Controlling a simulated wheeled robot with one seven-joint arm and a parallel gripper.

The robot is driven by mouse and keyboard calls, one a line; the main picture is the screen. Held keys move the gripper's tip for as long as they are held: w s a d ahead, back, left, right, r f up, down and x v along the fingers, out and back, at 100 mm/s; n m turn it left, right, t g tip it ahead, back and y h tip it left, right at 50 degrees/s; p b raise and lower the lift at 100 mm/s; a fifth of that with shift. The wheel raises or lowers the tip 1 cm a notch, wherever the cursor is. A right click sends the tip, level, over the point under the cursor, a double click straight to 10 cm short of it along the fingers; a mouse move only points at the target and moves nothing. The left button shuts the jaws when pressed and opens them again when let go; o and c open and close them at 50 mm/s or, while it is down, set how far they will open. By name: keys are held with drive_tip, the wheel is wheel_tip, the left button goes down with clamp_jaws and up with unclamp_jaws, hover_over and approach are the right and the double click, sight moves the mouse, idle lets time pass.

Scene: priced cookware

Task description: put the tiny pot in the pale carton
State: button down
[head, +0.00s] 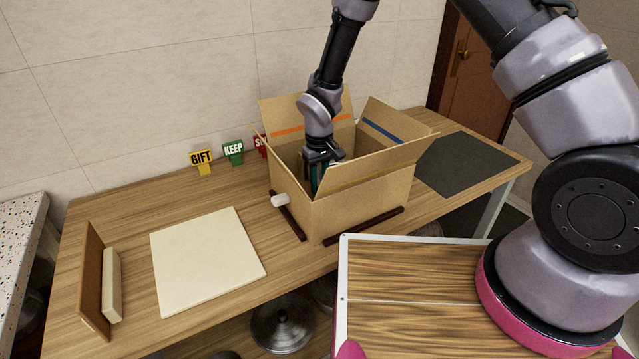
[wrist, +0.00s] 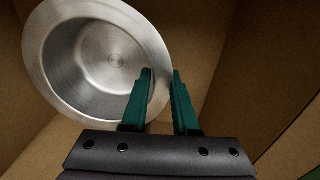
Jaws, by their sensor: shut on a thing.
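The tiny pot (wrist: 95,55) is a small silver metal pot with a wide rim. My gripper (wrist: 162,78) is shut on its rim, one green finger inside the wall and one outside. Brown cardboard walls surround the pot in the wrist view, so it is inside the carton. In the head view the pale carton (head: 365,197) is a tan box with open flaps on the table, and my gripper (head: 318,178) reaches down into it. The front flap hides the pot there. I cannot tell whether the pot touches the carton's floor.
Signs reading GIFT (head: 202,158) and KEEP (head: 233,150) and a partly hidden red sign (head: 260,146) stand behind the carton. A cream board (head: 207,260) lies left, a dark mat (head: 468,163) right. Dark strips (head: 362,226) lie beside the carton. A brown upright panel (head: 93,280) stands far left.

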drive_tip(key=c, duration=0.7)
unclamp_jaws()
drive_tip(key=shift+r, duration=0.1)
wheel_tip(320, 180, up, 12)
drive_tip(key=s+d+r+m+t+y, duration=0.1)
drive_tip(key=d+r+m+t, duration=0.15)
drive_tip(key=d+r, duration=0.8)
drive_tip(key=d+r+m+t, duration=0.1)
drive_tip(key=d+r+m, duration=0.2)
drive_tip(key=d+r, duration=0.75)
drive_tip(key=s+d+r+m+t, duration=0.1)
drive_tip(key=s+d+r, duration=0.2)
drive_tip(key=s+r, duration=0.1)
drive_tip(key=s+d+r+m+t, duration=0.1)
drive_tip(key=s+d+r+m, duration=0.1)
drive_tip(key=s, duration=0.4)
drive_tip(key=s+d+r+m+t+y, duration=0.1)
drive_tip(key=s+d+r+m, duration=0.1)
drive_tip(key=s+d+r, duration=0.2)
drive_tip(key=shift+s+d+r+m+t, duration=0.15)
drive_tip(key=shift+s+d+r+t, duration=0.1)
drive_tip(key=shift+r, duration=0.3)
drive_tip(key=shift+s+d+r+m+t, duration=0.1)
drive_tip(key=shift+s+r, duration=0.1)
drive_tip(key=shift+r, duration=0.3)
